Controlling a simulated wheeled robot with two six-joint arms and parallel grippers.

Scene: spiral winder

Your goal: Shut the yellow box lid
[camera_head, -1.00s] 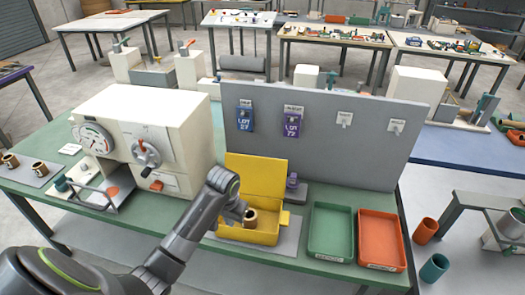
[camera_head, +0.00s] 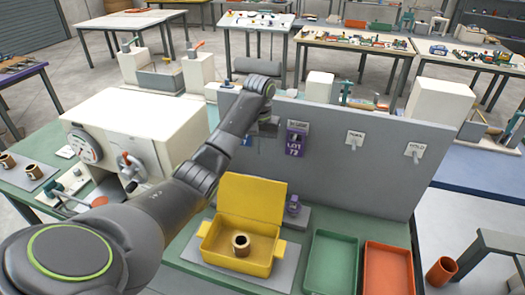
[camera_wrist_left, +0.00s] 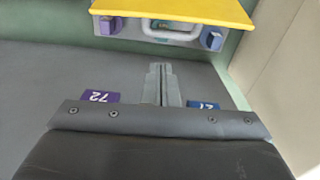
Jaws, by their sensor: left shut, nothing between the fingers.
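The yellow box (camera_head: 225,257) sits on a grey mat on the green table. Its lid (camera_head: 254,197) stands open, raised at the back of the box. A brown and cream spool (camera_head: 240,244) stands inside. My left arm reaches over from the left, and its gripper (camera_head: 268,127) is in front of the grey panel, above and behind the lid. In the left wrist view the shut, empty fingers (camera_wrist_left: 161,75) point toward the yellow lid (camera_wrist_left: 190,8) and are apart from it. My right gripper is not in view.
The grey upright panel (camera_head: 360,175) stands behind the box, with purple and blue tags hanging on it. A small purple object (camera_head: 293,205) is right of the lid. Green (camera_head: 331,262) and orange (camera_head: 388,268) trays lie to the right. A cream machine (camera_head: 125,135) stands at left.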

